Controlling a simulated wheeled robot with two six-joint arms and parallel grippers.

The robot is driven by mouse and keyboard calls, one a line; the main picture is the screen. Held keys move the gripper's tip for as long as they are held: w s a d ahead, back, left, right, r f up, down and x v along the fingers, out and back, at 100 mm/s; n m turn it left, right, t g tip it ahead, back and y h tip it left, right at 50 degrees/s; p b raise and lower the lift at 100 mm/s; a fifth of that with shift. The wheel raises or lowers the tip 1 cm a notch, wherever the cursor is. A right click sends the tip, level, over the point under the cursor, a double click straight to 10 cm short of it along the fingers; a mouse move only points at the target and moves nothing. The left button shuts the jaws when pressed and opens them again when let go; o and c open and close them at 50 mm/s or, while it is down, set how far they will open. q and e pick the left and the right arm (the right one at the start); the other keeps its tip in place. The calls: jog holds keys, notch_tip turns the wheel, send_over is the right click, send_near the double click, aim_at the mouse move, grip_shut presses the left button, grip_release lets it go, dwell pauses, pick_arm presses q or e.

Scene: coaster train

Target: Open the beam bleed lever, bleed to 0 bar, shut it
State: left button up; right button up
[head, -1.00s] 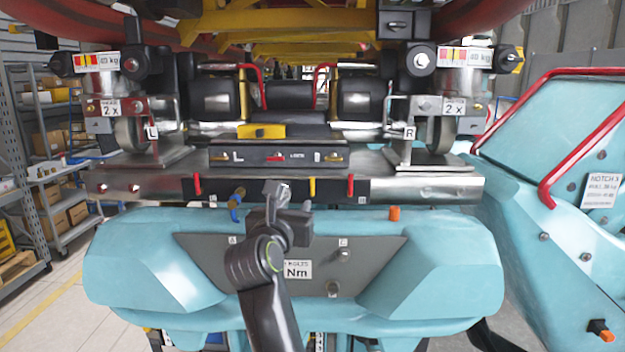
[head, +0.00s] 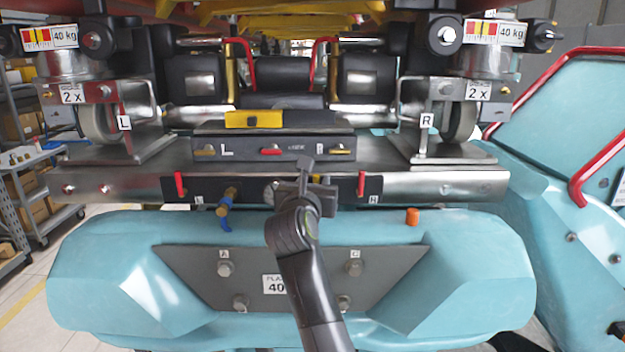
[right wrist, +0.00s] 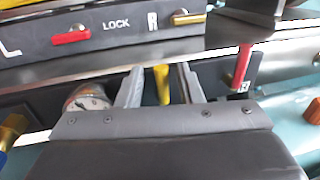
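The yellow lever (right wrist: 162,85) on the beam's dark front strip (right wrist: 210,80) shows in the right wrist view, pointing up between the two fingers of my right gripper (right wrist: 160,88). There is a gap on both sides of it, so the gripper is open around it. A round white pressure gauge (right wrist: 87,97) is just left of the fingers; its reading is too small to tell. In the head view my right gripper (head: 308,178) is in front of the beam's middle and hides most of the lever. My left gripper is not in view.
Red levers stand on the strip at left (head: 179,185) and right (head: 362,184). A brass fitting with a blue handle (head: 226,210) hangs left of my gripper. A control box (head: 275,147) with a red lock lever (head: 271,151) sits above. An orange cap (head: 412,216) is lower right.

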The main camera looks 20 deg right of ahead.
jog(key=shift+s+r, duration=0.1)
jog(key=shift+s, duration=0.05)
grip_shut()
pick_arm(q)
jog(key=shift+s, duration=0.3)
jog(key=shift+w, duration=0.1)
